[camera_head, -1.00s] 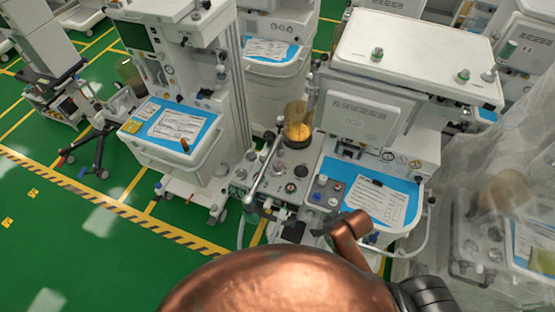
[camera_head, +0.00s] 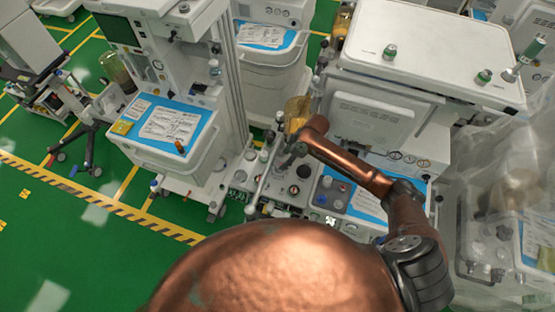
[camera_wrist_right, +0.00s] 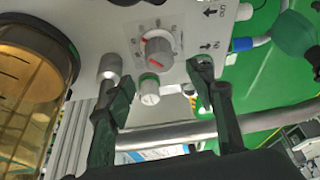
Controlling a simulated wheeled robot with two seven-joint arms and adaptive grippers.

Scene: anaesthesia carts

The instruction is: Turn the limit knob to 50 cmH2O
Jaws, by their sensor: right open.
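The grey-white limit knob (camera_wrist_right: 158,48) with a red pointer line sits on a printed dial in the right wrist view. Its scale figures are too small to read. My right gripper (camera_wrist_right: 156,78) is open, its two dark fingers below and on either side of the knob, with nothing between them. A smaller white knob with a green band (camera_wrist_right: 149,89) lies between the fingers in the picture. In the head view my right gripper (camera_head: 290,155) is small and dark above the machine's control panel (camera_head: 272,190). I cannot make out the limit knob there. My left gripper is not in view.
An amber canister stands close by, left in the right wrist view (camera_wrist_right: 28,95) and behind the gripper in the head view (camera_head: 296,108). A metal tube (camera_wrist_right: 165,135) crosses below the knobs. A cart with a blue worktop (camera_head: 165,124) stands left; plastic-draped equipment (camera_head: 505,190) stands right.

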